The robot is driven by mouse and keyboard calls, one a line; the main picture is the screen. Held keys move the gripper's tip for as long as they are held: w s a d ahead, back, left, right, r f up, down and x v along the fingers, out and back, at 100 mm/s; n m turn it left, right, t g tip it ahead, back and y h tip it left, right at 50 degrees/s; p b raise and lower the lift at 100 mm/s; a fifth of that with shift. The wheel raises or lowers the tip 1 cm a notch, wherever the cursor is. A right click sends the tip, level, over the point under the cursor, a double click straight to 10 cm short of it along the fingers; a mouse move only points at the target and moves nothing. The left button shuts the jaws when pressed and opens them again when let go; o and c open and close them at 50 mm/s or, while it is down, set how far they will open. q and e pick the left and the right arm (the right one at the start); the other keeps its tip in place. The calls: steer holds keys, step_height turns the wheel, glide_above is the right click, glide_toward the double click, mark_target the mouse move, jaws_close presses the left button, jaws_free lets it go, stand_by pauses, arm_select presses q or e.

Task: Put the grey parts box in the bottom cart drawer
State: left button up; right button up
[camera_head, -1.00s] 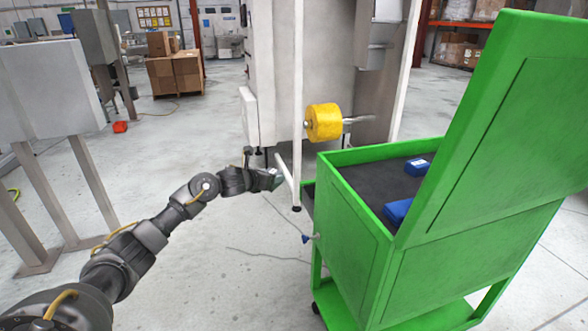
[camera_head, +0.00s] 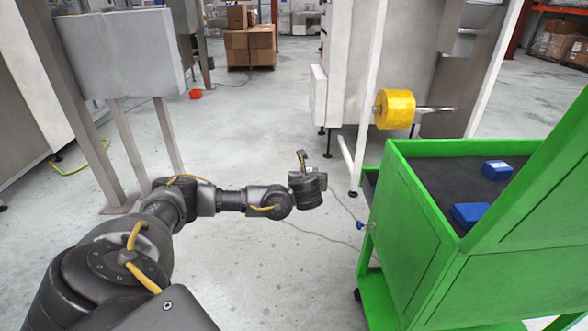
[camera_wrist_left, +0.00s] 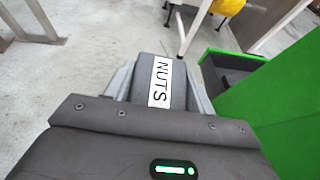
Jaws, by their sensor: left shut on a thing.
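My left gripper (camera_head: 308,184) is shut on the grey parts box (camera_wrist_left: 148,64), which carries a white "NUTS" label in the left wrist view. The gripper holds it above open floor, left of the green cart (camera_head: 412,226) and apart from it. In the head view the wrist mostly hides the box. In the left wrist view a drawer (camera_wrist_left: 232,62) with a dark inside stands open on the cart, to the right of the box. In the head view only a bit of it shows at the cart's far left side. My right gripper is out of view.
Two blue boxes (camera_head: 470,214) (camera_head: 497,170) lie on the cart's dark top. A blue-handled thing (camera_head: 364,226) sticks out from the cart's left side. A white frame with a yellow roll (camera_head: 395,109) stands behind the cart. Floor left of the cart is clear.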

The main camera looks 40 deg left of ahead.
arm_select(q)
steer(key=s+d+r+m+t+h, duration=0.1)
steer(key=s+d+r+m+h, duration=0.1)
steer(key=d, duration=0.6)
steer(key=s+d+r+m+t+h, duration=0.1)
steer(key=s+d+r+m+h, duration=0.2)
steer(key=d, duration=0.6)
steer(key=s+d+r+m+t+h, duration=0.1)
steer(key=s+d+r+m+h, duration=0.1)
steer(key=d, duration=0.7)
step_height(320, 180, up, 3)
steer(key=shift+s+d+f+m+h, duration=0.25)
steer(key=shift+s+h, duration=0.35)
steer(key=shift+s, duration=0.6)
